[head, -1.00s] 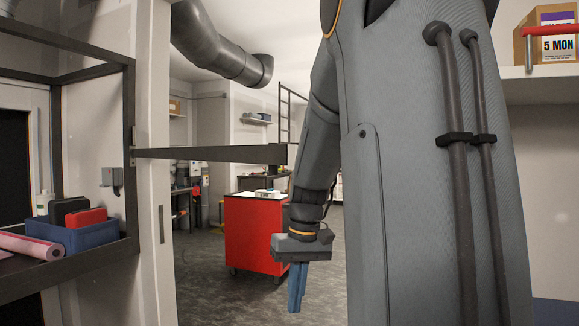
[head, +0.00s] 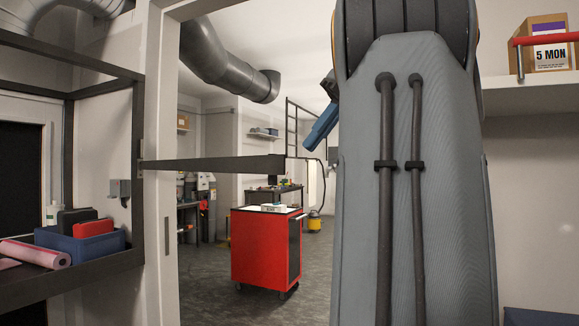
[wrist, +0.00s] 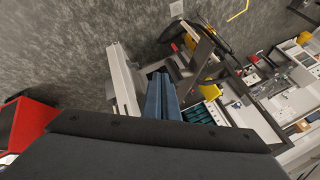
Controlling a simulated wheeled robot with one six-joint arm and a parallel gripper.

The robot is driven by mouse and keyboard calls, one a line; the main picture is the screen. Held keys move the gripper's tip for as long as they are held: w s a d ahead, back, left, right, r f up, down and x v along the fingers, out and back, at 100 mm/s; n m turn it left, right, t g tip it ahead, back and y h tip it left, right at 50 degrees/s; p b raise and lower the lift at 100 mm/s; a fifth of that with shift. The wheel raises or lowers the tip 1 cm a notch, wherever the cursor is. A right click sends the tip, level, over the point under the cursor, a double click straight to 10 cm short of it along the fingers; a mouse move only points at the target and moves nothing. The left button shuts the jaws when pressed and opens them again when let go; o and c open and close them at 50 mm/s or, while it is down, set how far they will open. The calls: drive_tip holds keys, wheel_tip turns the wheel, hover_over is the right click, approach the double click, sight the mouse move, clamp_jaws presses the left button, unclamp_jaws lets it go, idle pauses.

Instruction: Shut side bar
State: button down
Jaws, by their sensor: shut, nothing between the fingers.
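The side bar (head: 215,164) is a dark bar fixed by a hinge plate to the dark frame at the left in the head view. It stands out level to the right, across the doorway opening. Its free end is near the middle of the picture. My gripper (head: 318,130) shows beside my arm, a little right of and above the bar's free end, apart from it in the picture. Its blue fingers are together and empty. The blue fingers (wrist: 161,98) also show in the wrist view. I cannot clearly make out the bar there.
A red tool cart (head: 262,248) stands on the floor beyond the doorway. A shelf at the left holds a blue bin (head: 85,245) and a pink roll (head: 35,252). A cardboard box (head: 545,48) sits on a shelf at the right. The floor left of the cart is clear.

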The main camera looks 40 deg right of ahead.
drive_tip(key=x, duration=0.9)
drive_tip(key=shift+a+f, duration=0.2)
drive_tip(key=shift+f, duration=0.05)
drive_tip(key=shift+w, duration=0.15)
